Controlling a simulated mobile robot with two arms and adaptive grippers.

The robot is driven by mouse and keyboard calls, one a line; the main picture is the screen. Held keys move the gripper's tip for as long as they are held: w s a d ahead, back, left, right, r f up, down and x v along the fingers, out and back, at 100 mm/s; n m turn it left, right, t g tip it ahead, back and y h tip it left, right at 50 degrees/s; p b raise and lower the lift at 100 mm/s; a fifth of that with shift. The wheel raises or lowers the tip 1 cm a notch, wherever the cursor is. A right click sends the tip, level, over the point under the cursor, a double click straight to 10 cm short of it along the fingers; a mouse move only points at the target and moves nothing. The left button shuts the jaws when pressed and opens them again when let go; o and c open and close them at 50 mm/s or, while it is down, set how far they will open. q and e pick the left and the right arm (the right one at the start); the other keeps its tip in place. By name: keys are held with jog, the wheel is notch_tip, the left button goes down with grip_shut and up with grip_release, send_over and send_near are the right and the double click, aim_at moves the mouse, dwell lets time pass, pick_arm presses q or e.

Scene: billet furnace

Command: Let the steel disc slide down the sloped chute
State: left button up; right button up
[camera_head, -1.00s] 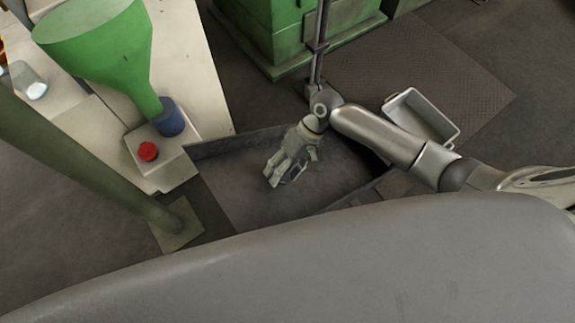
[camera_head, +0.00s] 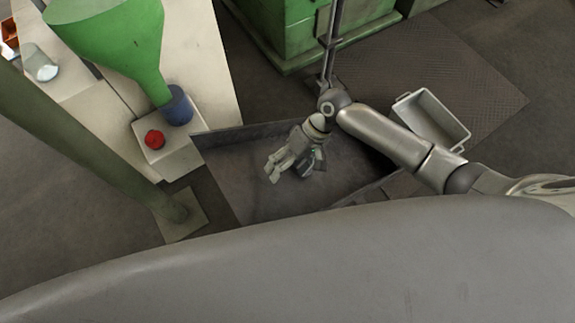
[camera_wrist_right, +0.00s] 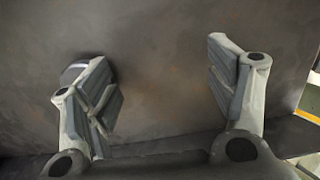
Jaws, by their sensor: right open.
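The sloped chute (camera_head: 262,192) is a dark grey metal surface with a raised edge, in the middle of the head view. My right gripper (camera_head: 294,168) is over it, with its fingers apart. In the right wrist view my right gripper (camera_wrist_right: 164,85) is open, with nothing between its fingers, and the chute surface (camera_wrist_right: 160,70) fills the background. A small rounded grey thing, which looks like the steel disc (camera_wrist_right: 71,73), shows at the left finger, mostly hidden behind it. I cannot tell whether it touches the finger. I cannot make the disc out in the head view. My left gripper is out of view.
A green funnel (camera_head: 115,45) and a red button (camera_head: 154,139) are left of the chute. A green post (camera_head: 85,145) stands in the left foreground. A grey bin (camera_head: 432,120) is on the floor at right. A green machine (camera_head: 300,30) stands behind.

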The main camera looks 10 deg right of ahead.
jog(key=shift+d+r, duration=0.1)
jog(key=shift+d, duration=0.05)
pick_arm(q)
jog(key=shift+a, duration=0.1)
pick_arm(e)
jog(key=v, duration=1.1)
jog(key=shift+r, duration=0.4)
jog(key=shift+w+d, duration=0.1)
jog(key=shift+d, duration=0.05)
